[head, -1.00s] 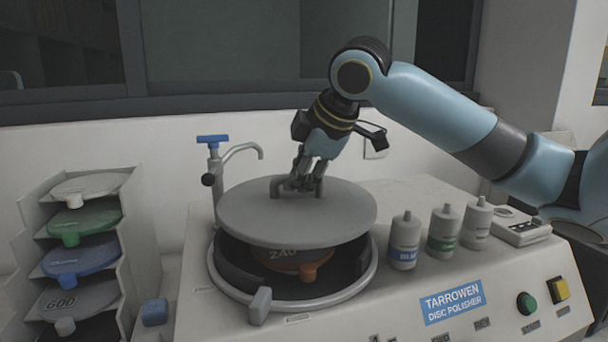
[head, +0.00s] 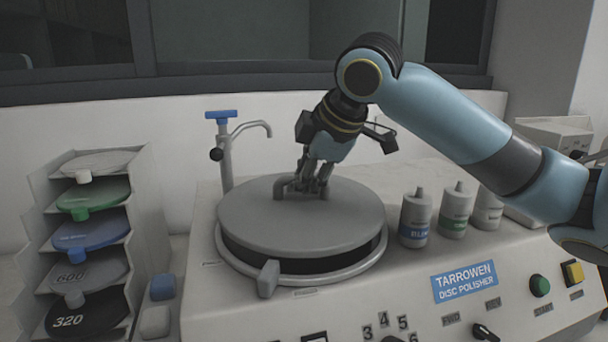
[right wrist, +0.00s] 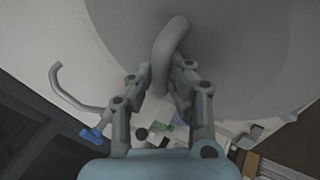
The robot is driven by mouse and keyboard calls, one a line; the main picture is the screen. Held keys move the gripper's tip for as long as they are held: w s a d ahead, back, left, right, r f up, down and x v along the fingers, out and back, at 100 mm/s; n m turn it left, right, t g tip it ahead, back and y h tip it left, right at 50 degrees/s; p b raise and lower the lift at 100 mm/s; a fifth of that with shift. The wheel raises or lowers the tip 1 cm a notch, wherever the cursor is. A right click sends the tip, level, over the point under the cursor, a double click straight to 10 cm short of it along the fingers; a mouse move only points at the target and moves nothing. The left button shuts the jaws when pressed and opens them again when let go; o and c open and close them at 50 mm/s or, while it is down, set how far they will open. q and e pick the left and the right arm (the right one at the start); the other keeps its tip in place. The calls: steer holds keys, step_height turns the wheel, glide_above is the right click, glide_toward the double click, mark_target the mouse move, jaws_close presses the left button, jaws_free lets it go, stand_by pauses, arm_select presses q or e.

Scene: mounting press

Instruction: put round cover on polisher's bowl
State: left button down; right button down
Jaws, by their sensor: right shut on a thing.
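The round cover (head: 325,232) is a flat grey disc with a bent handle (head: 279,190) on top. It lies level over the polisher's bowl (head: 312,284), close above it. A dark band shows between the cover's edge and the bowl's light rim at the front, so I cannot tell whether the cover touches the bowl. My right gripper (head: 316,189) reaches down from above and is shut on the cover's handle; in the right wrist view its fingers close on the handle (right wrist: 170,45). The bowl's inside is hidden by the cover. My left gripper is not in view.
A blue-handled tap (head: 224,155) stands behind the bowl at left. Several bottles (head: 415,218) stand to its right. A grey latch block (head: 268,279) sits at the bowl's front. A rack of discs (head: 92,235) stands at the left.

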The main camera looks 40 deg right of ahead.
steer(key=shift+p, duration=0.4)
stand_by(0.4)
steer(key=c, duration=1.2)
jaws_free()
steer(key=shift+s, duration=0.1)
steer(key=shift+s+r, duration=0.1)
steer(key=shift+r, duration=0.2)
steer(key=v, duration=0.5)
steer(key=shift+v, duration=0.95)
steer(key=shift+f, duration=0.1)
